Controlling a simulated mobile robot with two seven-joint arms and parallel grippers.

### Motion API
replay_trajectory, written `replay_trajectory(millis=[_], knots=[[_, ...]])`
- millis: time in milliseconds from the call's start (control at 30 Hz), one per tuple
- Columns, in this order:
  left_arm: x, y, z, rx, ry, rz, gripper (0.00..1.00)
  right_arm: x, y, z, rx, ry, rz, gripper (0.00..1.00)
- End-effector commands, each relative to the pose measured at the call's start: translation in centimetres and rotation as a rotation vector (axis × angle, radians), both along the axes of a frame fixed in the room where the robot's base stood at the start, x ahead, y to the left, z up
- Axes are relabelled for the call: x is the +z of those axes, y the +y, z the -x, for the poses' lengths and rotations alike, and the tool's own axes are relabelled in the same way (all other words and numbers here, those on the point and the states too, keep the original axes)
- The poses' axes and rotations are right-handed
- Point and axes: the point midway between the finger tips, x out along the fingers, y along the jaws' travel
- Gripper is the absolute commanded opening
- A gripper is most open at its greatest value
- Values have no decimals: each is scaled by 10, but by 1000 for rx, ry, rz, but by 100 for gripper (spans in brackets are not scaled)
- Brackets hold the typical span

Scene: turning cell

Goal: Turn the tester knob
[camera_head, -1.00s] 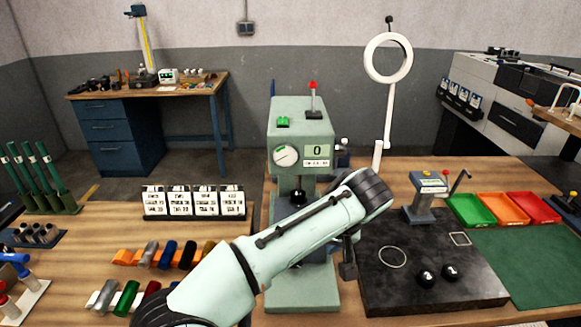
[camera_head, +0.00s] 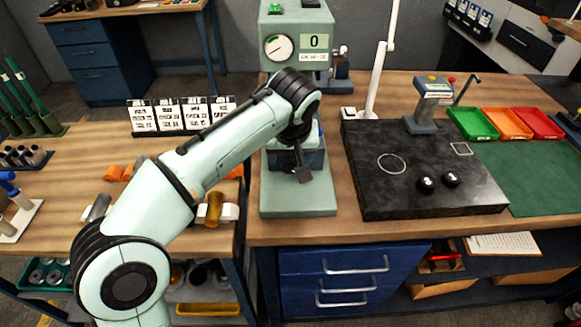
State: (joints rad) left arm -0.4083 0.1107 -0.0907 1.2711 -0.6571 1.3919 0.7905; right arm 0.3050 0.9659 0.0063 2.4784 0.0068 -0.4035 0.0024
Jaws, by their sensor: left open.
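The tester (camera_head: 289,25) is a pale green bench machine with a round dial (camera_head: 278,47) and a display reading 0 (camera_head: 314,42). A small light knob-like part (camera_head: 341,50) shows at its right side; I cannot tell whether it is the tester knob. My left arm crosses in front of the tester, hiding its middle and part of its work area. My left gripper (camera_head: 303,173) points down over the tester's green base (camera_head: 297,200), in front of a blue block. It is open, and I see nothing between its dark fingers. My right gripper is not in view.
A dark stone plate (camera_head: 420,195) with two black knobs lies right of the tester. Green, orange and red trays (camera_head: 508,123) stand farther right. White label cards (camera_head: 183,116) and coloured parts are at left. A blue drawer unit (camera_head: 340,275) is below the bench.

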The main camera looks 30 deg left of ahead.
Motion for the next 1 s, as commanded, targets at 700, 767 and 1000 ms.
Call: replay_trajectory(millis=[700, 767, 1000], knots=[[-59, 12, -21, -1, 1, 0, 69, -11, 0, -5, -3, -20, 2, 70], [-59, 12, -21, -1, 1, 0, 63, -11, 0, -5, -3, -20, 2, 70], [-59, 12, -21, -1, 2, -1, 15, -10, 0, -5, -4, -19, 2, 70]])
